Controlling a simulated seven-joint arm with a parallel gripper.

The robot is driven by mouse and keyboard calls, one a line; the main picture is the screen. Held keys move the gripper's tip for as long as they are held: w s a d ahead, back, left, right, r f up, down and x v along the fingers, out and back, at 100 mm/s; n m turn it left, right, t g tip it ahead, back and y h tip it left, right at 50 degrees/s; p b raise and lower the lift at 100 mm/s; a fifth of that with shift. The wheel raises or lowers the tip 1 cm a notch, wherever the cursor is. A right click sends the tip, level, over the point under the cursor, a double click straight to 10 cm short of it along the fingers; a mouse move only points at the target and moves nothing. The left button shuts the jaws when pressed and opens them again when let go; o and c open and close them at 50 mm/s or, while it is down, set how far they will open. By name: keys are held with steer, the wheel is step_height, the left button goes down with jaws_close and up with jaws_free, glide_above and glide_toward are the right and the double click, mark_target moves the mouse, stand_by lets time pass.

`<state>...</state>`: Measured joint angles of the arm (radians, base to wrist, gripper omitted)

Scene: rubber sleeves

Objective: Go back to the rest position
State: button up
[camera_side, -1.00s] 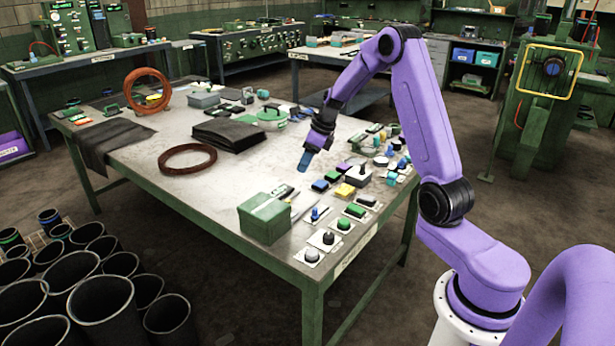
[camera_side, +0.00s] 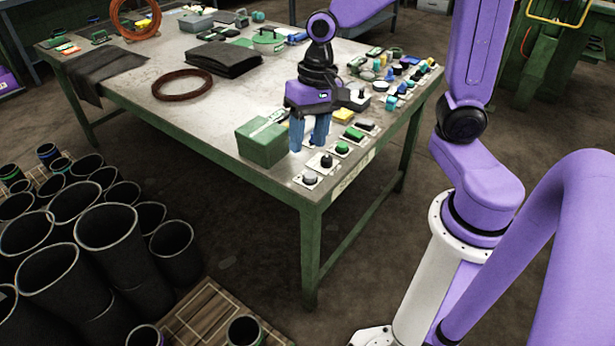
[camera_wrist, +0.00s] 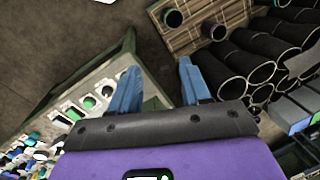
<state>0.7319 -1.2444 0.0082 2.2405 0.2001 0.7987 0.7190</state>
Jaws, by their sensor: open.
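My gripper (camera_side: 309,134) is over the near part of the metal table (camera_side: 135,87), beside a green box (camera_side: 262,143). Its two blue fingers point down and stand apart, with nothing between them. In the wrist view the open gripper (camera_wrist: 160,85) shows its fingers spread, with dark floor and a table edge beyond. In the side view the fingers overlap the row of small switches and buttons, so I cannot tell how high above the table they are.
Black rubber sleeves (camera_side: 107,240) stand at the lower left, near a wooden pallet (camera_side: 205,318). A brown ring (camera_side: 182,85) and a stack of black sheets (camera_side: 223,58) lie on the table. Small buttons, including a green one (camera_side: 342,147), line the table's right edge.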

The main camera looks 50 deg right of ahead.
steer(key=s+d+n+h, duration=0.1)
steer(key=s+n, duration=1.5)
steer(key=shift+s+d+r+h, duration=0.15)
steer(key=shift+d+r+h, duration=0.05)
steer(key=shift+d+h, duration=0.15)
